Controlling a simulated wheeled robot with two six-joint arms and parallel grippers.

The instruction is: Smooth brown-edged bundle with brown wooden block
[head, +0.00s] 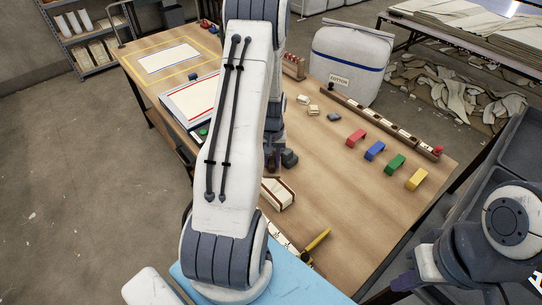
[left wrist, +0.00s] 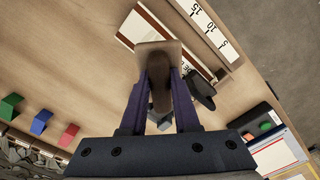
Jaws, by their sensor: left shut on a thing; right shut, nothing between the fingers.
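The cream bundle with brown edges (head: 279,194) lies on the wooden table beside my left arm in the head view. Part of it also shows beyond the block in the left wrist view (left wrist: 135,27). My left gripper (left wrist: 160,82) is shut on the brown wooden block (left wrist: 158,52), which overlaps the bundle in that view; I cannot tell whether they touch. In the head view my left forearm covers much of this area. My right gripper (head: 404,284) is shut and empty at the lower right, away from the bundle.
Red (head: 356,137), blue (head: 375,150), green (head: 395,164) and yellow (head: 416,179) blocks stand in a row on the right. A long wooden rack (head: 385,122) lies behind them. A yellow-handled tool (head: 318,240) lies near the front. The table between tool and blocks is clear.

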